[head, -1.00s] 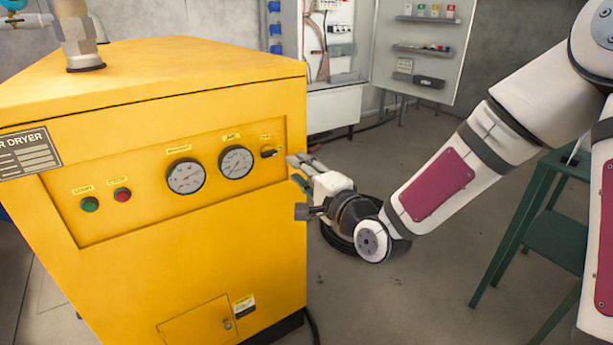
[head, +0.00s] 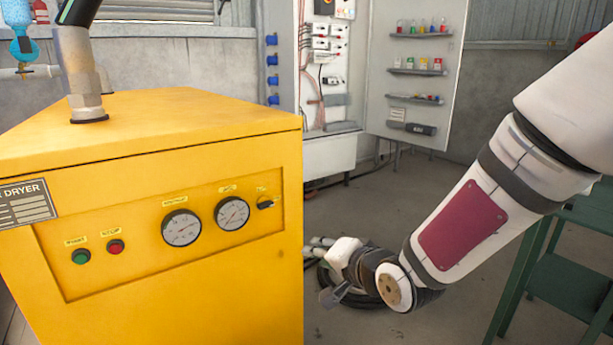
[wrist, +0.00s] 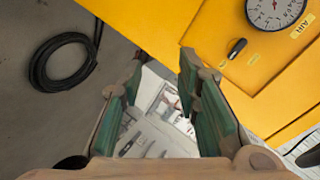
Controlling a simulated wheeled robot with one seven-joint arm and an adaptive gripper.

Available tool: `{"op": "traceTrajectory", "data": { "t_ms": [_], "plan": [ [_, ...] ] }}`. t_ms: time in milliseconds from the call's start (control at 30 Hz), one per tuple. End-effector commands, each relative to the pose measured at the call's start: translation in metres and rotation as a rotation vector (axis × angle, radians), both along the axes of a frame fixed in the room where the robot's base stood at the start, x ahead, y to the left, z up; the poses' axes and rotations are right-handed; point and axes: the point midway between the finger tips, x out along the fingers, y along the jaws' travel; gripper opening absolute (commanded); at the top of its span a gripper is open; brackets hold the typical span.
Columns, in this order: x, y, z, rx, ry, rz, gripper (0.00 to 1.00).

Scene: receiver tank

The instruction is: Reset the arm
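My gripper (head: 318,256) is low beside the right edge of the yellow air dryer (head: 150,280) in the head view, apart from it. In the wrist view my gripper (wrist: 162,62) shows two fingers with green pads spread apart and nothing between them. The dryer's front panel has a green button (head: 80,256), a red button (head: 115,246), two round gauges and a small black selector switch (head: 265,204). The switch (wrist: 236,48) and one gauge (wrist: 275,12) also show in the wrist view, to the right of the fingers.
A coiled black hose (wrist: 65,62) lies on the floor behind the gripper. An open electrical cabinet (head: 330,160) with a shelved door (head: 415,110) stands at the back. A green table (head: 570,270) is at the right, close to my arm. The floor between is mostly clear.

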Motion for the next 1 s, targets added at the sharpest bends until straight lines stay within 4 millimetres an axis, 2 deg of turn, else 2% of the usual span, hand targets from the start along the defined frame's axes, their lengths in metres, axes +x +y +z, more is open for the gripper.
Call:
{"op": "traceTrajectory", "data": {
  "t_ms": [100, 267, 367, 500, 700, 800, 1000],
  "plan": [
    [-0.021, -0.033, -0.001, -0.26, 0.062, 0.005, 0.3],
    [-0.063, -0.082, 0.006, -0.538, 0.186, 0.012, 0.3],
    [-0.098, -0.109, 0.016, -0.667, 0.277, 0.025, 0.3],
    [-0.157, -0.138, 0.032, -0.791, 0.413, 0.067, 0.3],
    [-0.249, -0.158, 0.051, -0.852, 0.594, 0.188, 0.3],
    [-0.287, -0.16, 0.057, -0.848, 0.654, 0.26, 0.3],
    [-0.349, -0.159, 0.066, -0.817, 0.733, 0.403, 0.3]
  ]
}}
